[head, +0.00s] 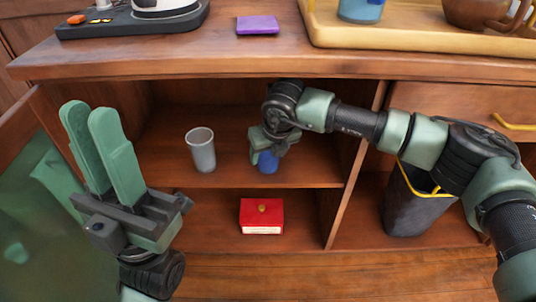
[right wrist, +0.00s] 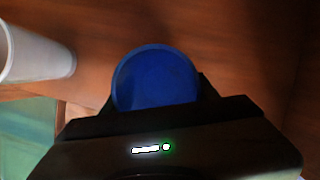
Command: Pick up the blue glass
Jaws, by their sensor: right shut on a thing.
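The blue glass (head: 268,163) is on the upper shelf of the open bookcase compartment. In the right wrist view the blue glass (right wrist: 155,78) shows its round blue end, its lower part hidden behind my gripper body. My right gripper (head: 267,153) reaches into the compartment from the right and is shut on the blue glass. I cannot tell whether the glass touches the shelf. My left gripper (head: 95,125) is at the left, outside the compartment, pointing up; its two fingers are close together with a narrow gap, holding nothing.
A grey cup (head: 201,150) stands left of the blue glass; it also shows in the right wrist view (right wrist: 35,50). A red box (head: 261,216) lies on the lower level. A dark bin (head: 412,205) is at right. A purple box (head: 257,25) and tray (head: 400,36) are on top.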

